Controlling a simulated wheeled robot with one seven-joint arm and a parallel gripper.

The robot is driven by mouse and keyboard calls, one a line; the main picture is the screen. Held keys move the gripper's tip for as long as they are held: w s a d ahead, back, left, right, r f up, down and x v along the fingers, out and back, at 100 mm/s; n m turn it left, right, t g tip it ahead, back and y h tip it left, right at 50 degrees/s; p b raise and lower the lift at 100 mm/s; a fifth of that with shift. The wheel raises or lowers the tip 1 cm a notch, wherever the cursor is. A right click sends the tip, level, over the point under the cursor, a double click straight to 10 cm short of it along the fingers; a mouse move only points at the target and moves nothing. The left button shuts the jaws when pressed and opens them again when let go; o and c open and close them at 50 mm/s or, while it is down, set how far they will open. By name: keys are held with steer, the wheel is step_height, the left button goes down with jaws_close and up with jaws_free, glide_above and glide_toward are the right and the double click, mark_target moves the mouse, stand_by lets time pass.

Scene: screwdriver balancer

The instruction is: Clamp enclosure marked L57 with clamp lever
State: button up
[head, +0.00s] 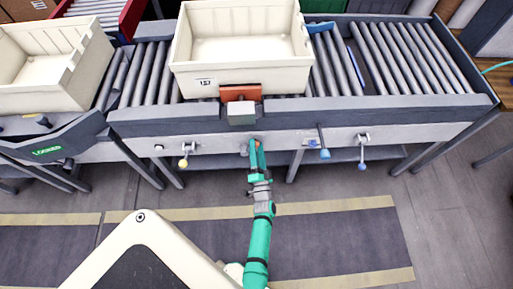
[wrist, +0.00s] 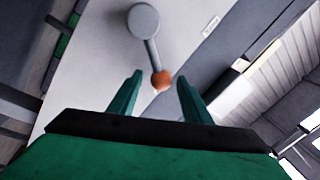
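A cream open crate (head: 240,20) with a small label (head: 205,82) that seems to read L57 sits on the roller conveyor. An orange plate (head: 240,91) with a pale block (head: 242,113) stands at its front wall. Below, a clamp lever with an orange ball knob (wrist: 162,80) hangs from a round grey hub (wrist: 143,20) on the conveyor's front panel. My gripper (wrist: 159,82) is open, one finger on each side of the knob, with gaps showing on both sides. In the head view my gripper (head: 258,148) is at the panel and mostly hides this lever.
Other levers sit along the panel: one with a yellow knob (head: 183,162) to the left, two with blue knobs (head: 325,154) to the right. A second cream crate (head: 50,90) stands at left. Bare rollers (head: 405,55) lie at right. The floor mat (head: 340,240) is clear.

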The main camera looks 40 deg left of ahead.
steer(key=shift+d, duration=0.1)
steer(key=v, duration=1)
steer(key=shift+s+d, duration=0.2)
steer(key=shift+s, duration=0.05)
steer(key=s+d+r+t+h, duration=0.25)
steer(key=s+d+h, duration=0.2)
steer(key=d, duration=0.75)
steer(key=s+d+r+n+h, duration=0.1)
steer(key=s+d+r+h, duration=0.4)
steer(key=s+r, duration=0.3)
steer(key=s+d+r+n+g+h, duration=0.1)
steer(key=s+d+r+n+h, duration=0.1)
steer(key=s+d+r+h, duration=0.2)
steer(key=s+d+r, duration=0.3)
steer(key=s+r, duration=0.2)
steer(key=r, duration=0.2)
steer(key=shift+d+r+h, duration=0.3)
steer(key=shift+r+h, duration=0.05)
